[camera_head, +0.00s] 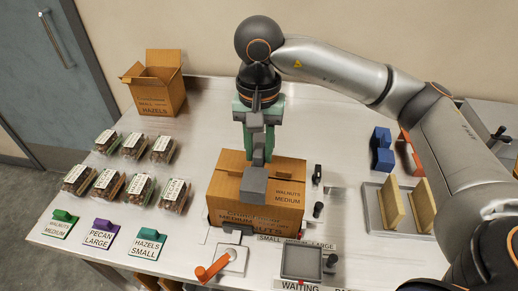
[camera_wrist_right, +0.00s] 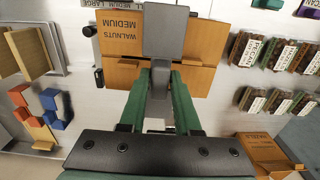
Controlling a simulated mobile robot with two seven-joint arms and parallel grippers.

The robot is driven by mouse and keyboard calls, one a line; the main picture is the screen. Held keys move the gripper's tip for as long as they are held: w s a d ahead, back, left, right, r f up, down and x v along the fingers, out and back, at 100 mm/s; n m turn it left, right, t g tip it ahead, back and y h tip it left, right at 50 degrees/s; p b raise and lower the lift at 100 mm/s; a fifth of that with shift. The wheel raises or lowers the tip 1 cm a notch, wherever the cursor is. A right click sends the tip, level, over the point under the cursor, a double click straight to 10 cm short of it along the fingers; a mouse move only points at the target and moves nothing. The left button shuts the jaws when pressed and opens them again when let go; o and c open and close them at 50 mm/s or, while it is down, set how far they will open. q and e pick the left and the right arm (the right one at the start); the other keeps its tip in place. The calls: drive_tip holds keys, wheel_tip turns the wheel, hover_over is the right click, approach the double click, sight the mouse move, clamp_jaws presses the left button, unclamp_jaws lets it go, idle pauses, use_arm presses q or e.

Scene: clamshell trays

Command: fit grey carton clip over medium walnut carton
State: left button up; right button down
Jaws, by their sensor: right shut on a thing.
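The medium walnut carton (camera_head: 285,190) is a brown box labelled WALNUTS MEDIUM, standing at the middle of the steel table; it also shows in the right wrist view (camera_wrist_right: 125,45). My right gripper (camera_head: 258,162) is above the carton with its green fingers pointing down, shut on the grey carton clip (camera_head: 254,187). The clip (camera_wrist_right: 163,40) shows between the fingertips in the right wrist view. It overlaps the carton's top and front face in the picture. I cannot tell whether it touches the carton. My left gripper is not in view.
An open hazels carton (camera_head: 155,95) stands at the back left. Several filled clamshell trays (camera_head: 139,188) sit at left, behind coloured labelled blocks (camera_head: 102,228). An orange-handled lever (camera_head: 213,266) and a WAITING tray (camera_head: 302,262) are in front. Blue blocks (camera_head: 382,150) are at right.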

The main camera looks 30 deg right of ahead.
sight(259, 165)
drive_tip(key=shift+f, duration=0.15)
drive_tip(key=shift+f+b, duration=2.1)
drive_tip(key=shift+b, duration=0.1)
drive_tip(key=c, duration=0.5)
unclamp_jaws()
drive_tip(key=shift+c, duration=0.2)
drive_tip(key=shift+r, duration=0.15)
wheel_tip(259, 165, up, 11)
drive_tip(key=shift+f+p, duration=0.1)
drive_tip(key=shift+p, duration=0.75)
drive_tip(key=shift+r, duration=0.75)
